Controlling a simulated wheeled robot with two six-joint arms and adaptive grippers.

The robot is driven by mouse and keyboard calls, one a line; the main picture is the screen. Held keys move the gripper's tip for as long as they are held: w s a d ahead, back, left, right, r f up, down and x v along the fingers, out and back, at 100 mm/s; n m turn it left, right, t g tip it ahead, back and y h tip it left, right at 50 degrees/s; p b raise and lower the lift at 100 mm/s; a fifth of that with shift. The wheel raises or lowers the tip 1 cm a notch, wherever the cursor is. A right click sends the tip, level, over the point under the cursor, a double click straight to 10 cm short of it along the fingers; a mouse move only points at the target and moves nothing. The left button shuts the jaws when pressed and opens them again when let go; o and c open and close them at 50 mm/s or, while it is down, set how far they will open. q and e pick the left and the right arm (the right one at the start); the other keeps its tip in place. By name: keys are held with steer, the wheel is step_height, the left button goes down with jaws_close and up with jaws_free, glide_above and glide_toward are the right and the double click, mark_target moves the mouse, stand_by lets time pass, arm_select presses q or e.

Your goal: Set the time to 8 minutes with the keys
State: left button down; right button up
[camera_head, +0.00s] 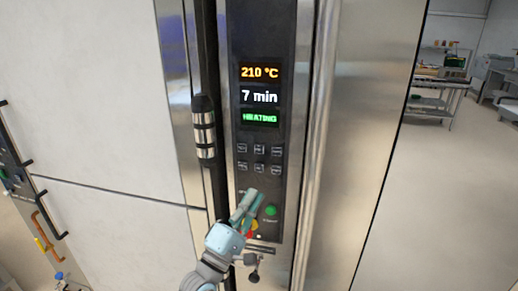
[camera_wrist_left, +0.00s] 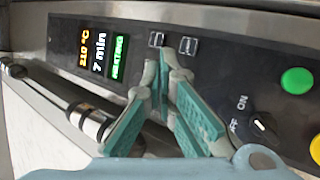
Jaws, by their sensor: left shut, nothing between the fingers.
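The oven's control panel (camera_head: 270,170) is a dark upright strip. Its display (camera_head: 260,97) reads 210 °C, 7 min and HEATING, and it also shows in the left wrist view (camera_wrist_left: 100,53). Below it are two rows of small keys (camera_head: 259,149); two keys (camera_wrist_left: 172,42) show in the left wrist view and the fingers hide others. My left gripper (camera_head: 248,197) is shut and empty, in front of the panel below the lower key row. In the left wrist view its fingertips (camera_wrist_left: 168,62) point at the key area; I cannot tell whether they touch. My right gripper is out of view.
A green button (camera_head: 270,210) sits low on the panel, with a yellow part beneath it. An ON/OFF knob (camera_wrist_left: 263,124) shows beside the fingers. A vertical handle bar (camera_head: 204,125) stands out left of the panel. Open floor (camera_head: 450,200) lies at right.

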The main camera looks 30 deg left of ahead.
mark_target(259, 149)
arm_select(q)
step_height(259, 149, up, 7)
steer(key=s+d+n+t+h, duration=0.1)
steer(key=s+t, duration=0.1)
steer(key=shift+s+n, duration=0.2)
steer(key=shift+n, duration=0.2)
steer(key=w+a+b, duration=0.1)
steer(key=w+b, duration=0.1)
steer(key=w+a+b, duration=0.1)
steer(key=w+b, duration=0.1)
steer(key=w, duration=0.1)
steer(key=w+a+b, duration=0.1)
steer(key=w+b, duration=0.1)
steer(key=w, duration=0.1)
steer(key=shift+w, duration=0.2)
stand_by(1.0)
steer(key=shift+w+a+b, duration=0.1)
steer(key=shift+w+b, duration=0.3)
steer(key=shift+b, duration=0.35)
